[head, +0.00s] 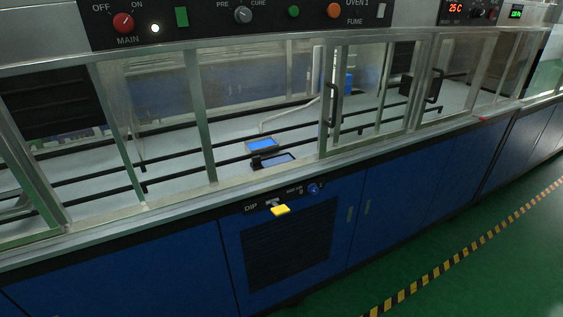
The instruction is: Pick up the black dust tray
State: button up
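Inside the glazed cabinet, a small dark-rimmed tray (289,157) with a blue inside lies on the pale floor near the front ledge. A small black piece shows at its left end. I cannot tell for sure whether this is the black dust tray. A second, similar shallow tray (262,145) with a brighter blue inside lies just behind it. The front glass and frame stand in front of part of the cabinet. My gripper is not in view.
Framed glass panels with a black handle (333,105) front the cabinet. Dark rails (210,165) run along inside. A yellow piece (280,210) sticks out below the ledge, above a black vent (290,247). Green floor with a striped line (455,259) is clear at right.

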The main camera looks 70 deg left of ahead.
aim_at(257, 164)
jog(key=u, duration=1.9)
jog(key=i, duration=0.8)
jog(key=z, duration=0.25)
